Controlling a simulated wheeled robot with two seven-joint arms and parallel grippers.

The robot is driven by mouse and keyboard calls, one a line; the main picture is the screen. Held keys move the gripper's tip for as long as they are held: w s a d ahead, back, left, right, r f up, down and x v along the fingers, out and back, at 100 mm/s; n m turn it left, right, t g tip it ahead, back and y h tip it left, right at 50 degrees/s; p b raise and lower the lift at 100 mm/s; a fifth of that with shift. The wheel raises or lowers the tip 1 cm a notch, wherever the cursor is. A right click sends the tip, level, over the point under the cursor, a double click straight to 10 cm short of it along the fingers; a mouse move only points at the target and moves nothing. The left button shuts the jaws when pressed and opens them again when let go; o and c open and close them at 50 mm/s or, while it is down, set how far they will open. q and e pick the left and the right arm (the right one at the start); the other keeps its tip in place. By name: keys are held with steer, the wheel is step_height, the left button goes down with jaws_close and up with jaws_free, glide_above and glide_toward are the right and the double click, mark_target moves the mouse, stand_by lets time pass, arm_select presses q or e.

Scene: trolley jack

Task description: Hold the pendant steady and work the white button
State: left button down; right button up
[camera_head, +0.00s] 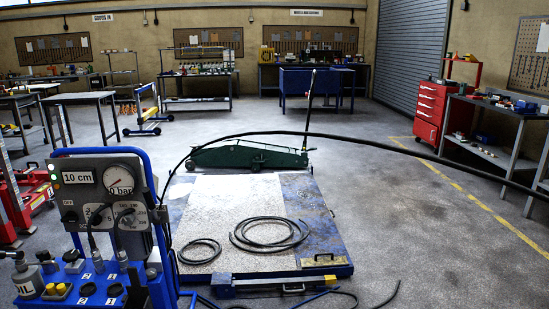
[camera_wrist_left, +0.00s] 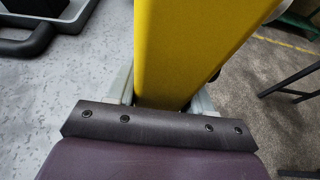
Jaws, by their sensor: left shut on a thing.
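A long yellow body (camera_wrist_left: 190,45), which looks like the pendant, fills the upper middle of the left wrist view. My left gripper (camera_wrist_left: 163,93) is shut on it, with a pale finger on each side. The fingertips are mostly hidden by the yellow body. No white button shows on the face in view, and the pendant's other faces are hidden. Neither gripper shows in the head view, and my right gripper is in neither view.
A blue-framed console (camera_head: 105,190) with a gauge stands at the left front. A green trolley jack (camera_head: 245,154) sits behind a blue platform (camera_head: 320,215) with coiled hoses (camera_head: 270,234). A black cable (camera_head: 370,143) arches across. A red drawer cabinet (camera_head: 432,112) stands right; floor right of the platform is clear.

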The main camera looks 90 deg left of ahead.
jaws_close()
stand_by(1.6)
